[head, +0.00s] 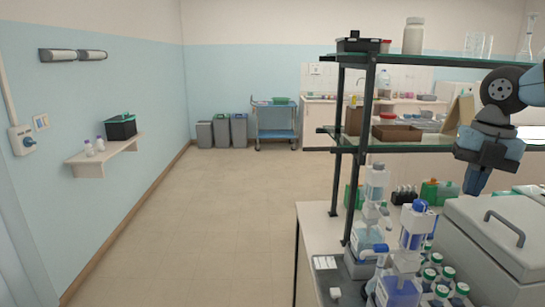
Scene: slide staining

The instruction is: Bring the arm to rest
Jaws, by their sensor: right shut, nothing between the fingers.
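My right arm comes in from the right edge, in front of the glass shelf rack. Its right gripper (475,186) hangs downward above the bench, just beyond the grey lidded box. The gripper is small in view and looks shut, with nothing seen in it. My left gripper is not in view.
A glass shelf rack (368,125) stands on the white bench (312,222). Bottle-top dispensers (414,228), capped bottles (431,275) and a grey box with a handle (500,235) crowd the bench. The floor (230,230) on the left is clear. A wall shelf (105,155) juts out at left.

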